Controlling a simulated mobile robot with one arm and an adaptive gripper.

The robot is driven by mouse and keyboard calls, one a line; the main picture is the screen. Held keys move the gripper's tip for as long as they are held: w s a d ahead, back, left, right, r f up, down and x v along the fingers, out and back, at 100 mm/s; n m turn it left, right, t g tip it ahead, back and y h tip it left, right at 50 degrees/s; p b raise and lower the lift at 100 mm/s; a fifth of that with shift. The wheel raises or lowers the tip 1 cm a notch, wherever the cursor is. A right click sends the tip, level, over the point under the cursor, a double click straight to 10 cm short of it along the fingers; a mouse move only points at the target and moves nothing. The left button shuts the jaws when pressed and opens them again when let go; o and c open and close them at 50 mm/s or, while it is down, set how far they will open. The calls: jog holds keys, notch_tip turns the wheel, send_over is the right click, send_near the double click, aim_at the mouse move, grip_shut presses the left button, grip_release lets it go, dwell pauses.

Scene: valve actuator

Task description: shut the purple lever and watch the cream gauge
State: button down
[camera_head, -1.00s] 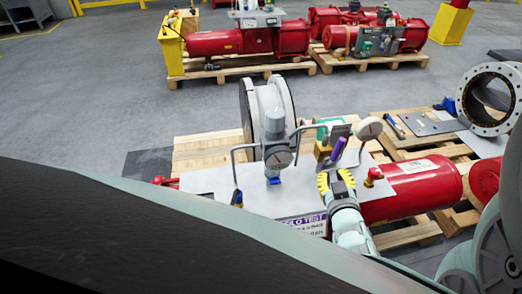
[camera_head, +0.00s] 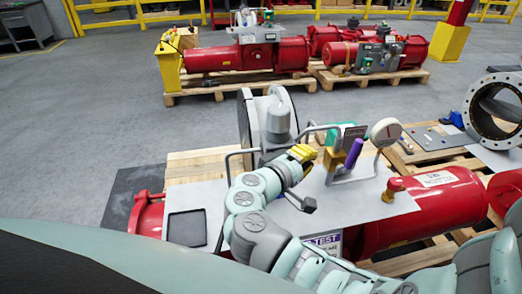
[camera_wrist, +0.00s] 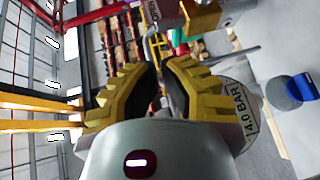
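The purple lever (camera_head: 353,153) stands tilted on a yellow valve block (camera_head: 334,159) on the grey panel. The cream gauge (camera_head: 386,132) faces me on a bent pipe just right of the lever; its reading is too small to tell. My gripper (camera_head: 306,153), with yellow fingers, is left of the lever and apart from it, above the panel. In the wrist view its fingers (camera_wrist: 158,85) are apart with a narrow gap and nothing held between them. The lever is not clearly visible there. A yellow block (camera_wrist: 200,17) shows near the top.
A round plate marked "14.0 BAR" (camera_wrist: 240,118) and a blue knob (camera_wrist: 302,87) lie right of my fingers in the wrist view. Grey pipes (camera_head: 310,127) rise around my gripper. A red button (camera_head: 394,186) is at the panel's right. A black tray (camera_head: 187,228) lies at left.

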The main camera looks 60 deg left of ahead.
jog(key=s+r+h, duration=0.1)
jog(key=s, duration=0.1)
jog(key=p, duration=0.2)
send_near(349, 159)
jog(key=w+a+r, duration=0.2)
jog(key=w+a, duration=0.3)
jog(key=w, duration=0.1)
jog(key=w+d+p, duration=0.1)
jog(key=w, duration=0.1)
jog(key=shift+w+d+f+m+t+p, duration=0.1)
jog(key=shift+d+f+m+t+p, duration=0.05)
jog(key=shift+d+m+t+p, duration=0.2)
